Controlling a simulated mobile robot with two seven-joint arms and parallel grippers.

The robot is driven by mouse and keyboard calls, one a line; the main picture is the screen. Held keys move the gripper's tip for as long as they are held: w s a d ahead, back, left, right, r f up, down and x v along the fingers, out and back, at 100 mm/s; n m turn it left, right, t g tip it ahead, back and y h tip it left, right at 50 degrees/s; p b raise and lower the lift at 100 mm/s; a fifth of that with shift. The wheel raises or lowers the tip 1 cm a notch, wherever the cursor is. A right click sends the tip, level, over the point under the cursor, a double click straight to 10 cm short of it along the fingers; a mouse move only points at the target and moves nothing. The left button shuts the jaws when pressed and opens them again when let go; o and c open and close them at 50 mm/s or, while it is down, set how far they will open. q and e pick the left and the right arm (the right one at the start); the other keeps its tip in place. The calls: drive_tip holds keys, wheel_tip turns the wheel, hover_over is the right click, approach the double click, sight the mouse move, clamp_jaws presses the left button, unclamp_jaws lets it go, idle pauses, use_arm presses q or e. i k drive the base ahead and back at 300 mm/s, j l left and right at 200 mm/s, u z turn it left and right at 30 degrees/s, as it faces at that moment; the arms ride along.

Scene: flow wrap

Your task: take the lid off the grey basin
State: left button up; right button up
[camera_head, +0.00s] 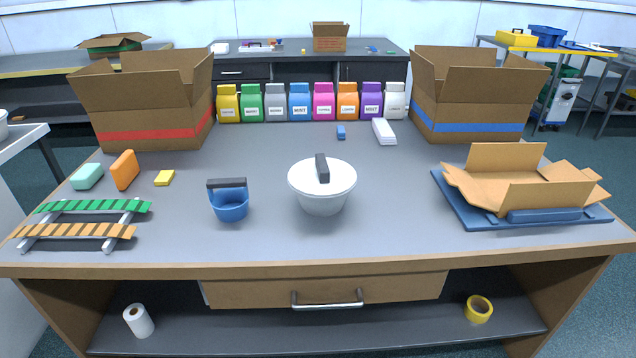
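The grey basin (322,204) stands upright near the front middle of the table. A round white lid (340,178) with a dark bar handle (321,168) sits on top of it and covers its opening. The inside of the basin is hidden. Neither of my grippers shows in the head view.
A small blue bucket (231,208) with a dark handle stands left of the basin. Green and orange slatted racks (84,206) lie at the front left. An open carton (520,190) on a blue tray (470,216) is at the right. Coloured pouches (300,103) line the back.

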sight(322, 170)
drive_tip(key=i+l, duration=0.1)
drive_tip(key=l, duration=0.2)
drive_tip(key=i+l, duration=0.1)
drive_tip(key=l, duration=0.15)
drive_tip(key=i+l, duration=0.1)
drive_tip(key=l, duration=0.2)
drive_tip(key=i+l+u, duration=0.1)
drive_tip(key=l, duration=0.3)
drive_tip(key=i+l+u, duration=0.15)
drive_tip(key=l, duration=0.3)
